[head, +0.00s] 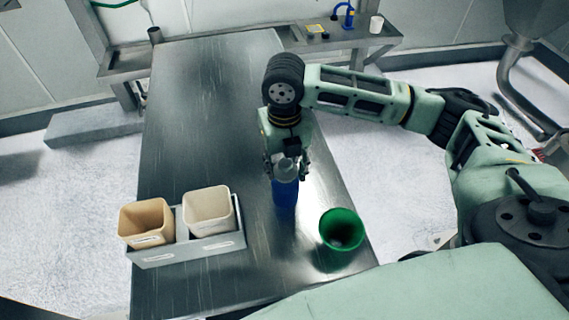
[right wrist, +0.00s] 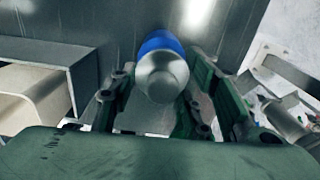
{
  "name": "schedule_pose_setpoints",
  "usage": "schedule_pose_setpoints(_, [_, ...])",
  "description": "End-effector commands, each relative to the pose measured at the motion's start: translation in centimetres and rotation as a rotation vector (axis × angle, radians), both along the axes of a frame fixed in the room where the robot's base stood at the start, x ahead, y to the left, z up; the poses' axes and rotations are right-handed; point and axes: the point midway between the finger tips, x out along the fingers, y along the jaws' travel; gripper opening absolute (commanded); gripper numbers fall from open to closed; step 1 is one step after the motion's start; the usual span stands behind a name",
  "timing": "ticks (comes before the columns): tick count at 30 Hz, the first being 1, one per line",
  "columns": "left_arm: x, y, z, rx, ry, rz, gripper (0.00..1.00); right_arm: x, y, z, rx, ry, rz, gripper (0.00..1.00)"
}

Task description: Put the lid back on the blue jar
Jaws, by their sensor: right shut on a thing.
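The blue jar (head: 285,193) stands on the metal table, right of the bins; it also shows in the right wrist view (right wrist: 158,42). The silver-grey lid (right wrist: 162,76) is between the fingers of my right gripper (head: 285,172) and in line with the jar's top. My right gripper points down over the jar and is shut on the lid. I cannot tell whether the lid rests on the jar's rim or is just above it. The gripper hides part of the jar's top. My left gripper is not in view.
A green cup (head: 341,229) stands on the table (head: 200,105) near its right edge. Two beige bins (head: 146,222) (head: 209,209) sit in a grey holder (head: 190,250) at front left. The table's far part is clear. A side shelf (head: 345,40) holds small items.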

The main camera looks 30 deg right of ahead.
Motion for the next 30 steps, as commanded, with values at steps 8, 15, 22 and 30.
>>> schedule_pose_setpoints(8, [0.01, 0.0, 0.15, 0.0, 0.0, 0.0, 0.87, 0.0, 0.01, 0.04, 0.0, 0.0, 0.0, 0.3])
schedule_pose_setpoints(15, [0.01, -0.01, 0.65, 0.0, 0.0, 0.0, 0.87, 0.0, 0.0, -0.04, 0.0, 0.001, 0.0, 0.3])
schedule_pose_setpoints(22, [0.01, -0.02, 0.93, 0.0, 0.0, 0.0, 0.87, -0.02, 0.0, -0.24, 0.0, 0.001, 0.0, 0.3])
schedule_pose_setpoints(30, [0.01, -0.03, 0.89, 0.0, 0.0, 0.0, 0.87, 0.0, 0.01, -0.28, 0.0, 0.0, 0.0, 0.3])
